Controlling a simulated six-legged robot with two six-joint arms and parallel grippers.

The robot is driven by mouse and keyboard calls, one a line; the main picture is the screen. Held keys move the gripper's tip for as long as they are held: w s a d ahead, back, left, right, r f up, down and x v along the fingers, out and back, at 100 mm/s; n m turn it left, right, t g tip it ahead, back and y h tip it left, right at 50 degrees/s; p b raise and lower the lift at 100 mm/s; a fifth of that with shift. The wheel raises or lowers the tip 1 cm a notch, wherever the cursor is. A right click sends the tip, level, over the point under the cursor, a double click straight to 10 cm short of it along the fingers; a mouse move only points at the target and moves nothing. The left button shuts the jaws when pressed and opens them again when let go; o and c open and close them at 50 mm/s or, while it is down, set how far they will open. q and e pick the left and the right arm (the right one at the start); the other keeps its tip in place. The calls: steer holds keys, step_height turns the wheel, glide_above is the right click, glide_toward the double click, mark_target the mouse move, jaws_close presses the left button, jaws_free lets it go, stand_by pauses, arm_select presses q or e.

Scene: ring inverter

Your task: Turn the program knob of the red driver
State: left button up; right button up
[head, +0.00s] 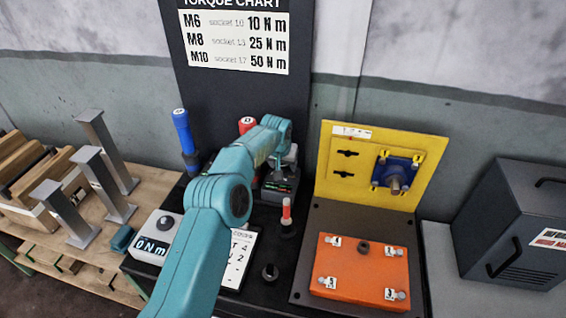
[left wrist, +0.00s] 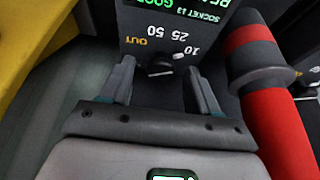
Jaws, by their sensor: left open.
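The program knob (left wrist: 160,66) is a small dark knob on a dark panel (left wrist: 140,18) marked 10, 25, 50 and OUT, upside down in the left wrist view. A small white mark on it lies toward the 10 side. My left gripper (left wrist: 162,75) is open, one finger on each side of the knob, with gaps visible. A red and black driver (left wrist: 285,125) lies along the right of that view. In the head view its red top (head: 247,124) shows behind my left arm. My left gripper (head: 282,165) is near the panel there; the knob is hidden. My right gripper is out of view.
A blue driver (head: 184,135) stands left of my arm. A small red-topped piece (head: 287,210) stands in front of the panel. A yellow board (head: 335,185) and orange plate (head: 348,285) are to the right. A 0 Nm display box (head: 150,247) stands at left.

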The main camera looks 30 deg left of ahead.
arm_select(q)
steer(key=shift+a, duration=0.1)
steer(key=shift+c, duration=0.2)
steer(key=shift+w+f, duration=0.1)
steer(key=shift+w, duration=0.05)
steer(key=c, duration=1)
